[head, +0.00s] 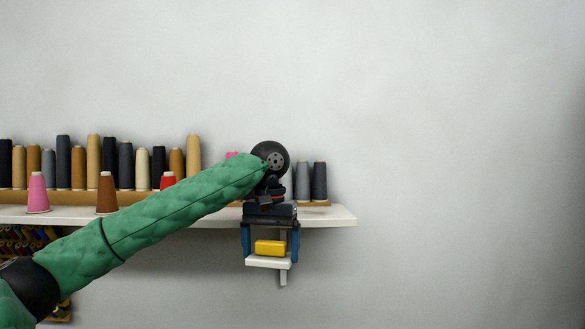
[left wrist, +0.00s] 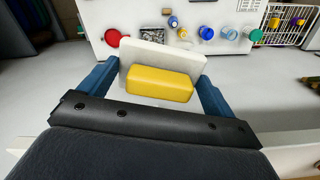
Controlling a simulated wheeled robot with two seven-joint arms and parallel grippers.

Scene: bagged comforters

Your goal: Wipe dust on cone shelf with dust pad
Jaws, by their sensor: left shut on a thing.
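My left gripper (head: 270,250) hangs pointing down in front of the white cone shelf (head: 335,214), near its right end. Its blue fingers are shut on the dust pad, which has a yellow grip (head: 270,247) and a white base (head: 268,263). The pad appears lower than the shelf top in the head view, apart from the shelf as far as I can tell. In the left wrist view the yellow grip (left wrist: 160,83) and white base (left wrist: 135,58) sit between both fingers. No dust can be made out on the shelf. My right gripper is not in view.
Several thread cones stand in a row at the back of the shelf. A pink cone (head: 38,193) and a brown cone (head: 106,194) stand nearer its front. The left wrist view shows a white surface with a red round item (left wrist: 113,37) and a wire basket (left wrist: 284,24).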

